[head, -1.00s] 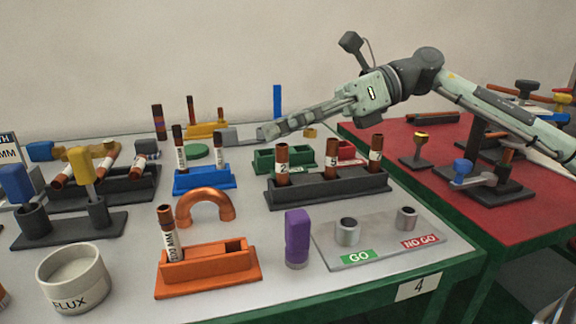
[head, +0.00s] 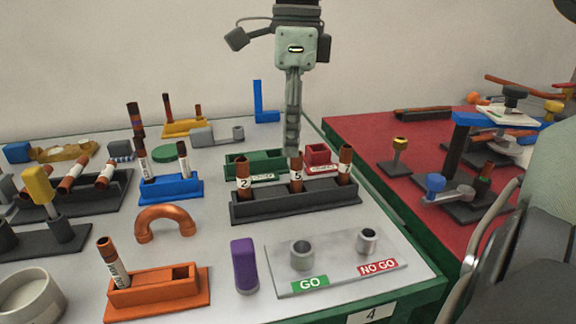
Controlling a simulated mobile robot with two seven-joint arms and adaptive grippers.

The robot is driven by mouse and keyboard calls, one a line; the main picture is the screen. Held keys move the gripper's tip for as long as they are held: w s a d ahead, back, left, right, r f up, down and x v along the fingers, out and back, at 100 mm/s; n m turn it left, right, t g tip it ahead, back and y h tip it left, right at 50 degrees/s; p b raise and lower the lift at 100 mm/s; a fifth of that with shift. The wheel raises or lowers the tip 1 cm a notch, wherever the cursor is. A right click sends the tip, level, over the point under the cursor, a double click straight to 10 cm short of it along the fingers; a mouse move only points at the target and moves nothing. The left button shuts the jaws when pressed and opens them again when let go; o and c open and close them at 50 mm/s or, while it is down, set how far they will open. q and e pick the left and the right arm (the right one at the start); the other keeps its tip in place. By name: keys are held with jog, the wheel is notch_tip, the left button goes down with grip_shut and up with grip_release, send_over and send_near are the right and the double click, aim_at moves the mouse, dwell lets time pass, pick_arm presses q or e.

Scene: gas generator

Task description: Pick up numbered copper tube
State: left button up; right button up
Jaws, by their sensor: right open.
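Three numbered copper tubes stand upright in a dark grey rack (head: 265,208). The left tube (head: 243,173) is labelled 2 and the middle tube (head: 297,178) is labelled 5. The right tube (head: 345,166) shows a label that I cannot read. My right gripper (head: 292,152) points down over the middle tube, its fingertips at or just above the tube's top. The fingers are seen edge-on and hide part of the tube's top. Whether they touch it I cannot tell. My left gripper is not in view.
A green bin (head: 238,160) and a red bin (head: 318,152) stand behind the rack. In front are a GO/NO GO gauge plate (head: 335,262), a purple block (head: 244,266) and an orange holder (head: 150,298) with a tube. A blue holder (head: 172,190) stands to the left.

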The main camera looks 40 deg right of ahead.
aim_at(296, 170)
jog(key=shift+s+d+f, duration=0.2)
jog(key=shift+s+f, duration=0.05)
jog(key=shift+f, duration=0.05)
jog(key=f, duration=0.7)
jog(key=shift+w+d, duration=0.1)
jog(key=shift+d, duration=0.2)
grip_shut()
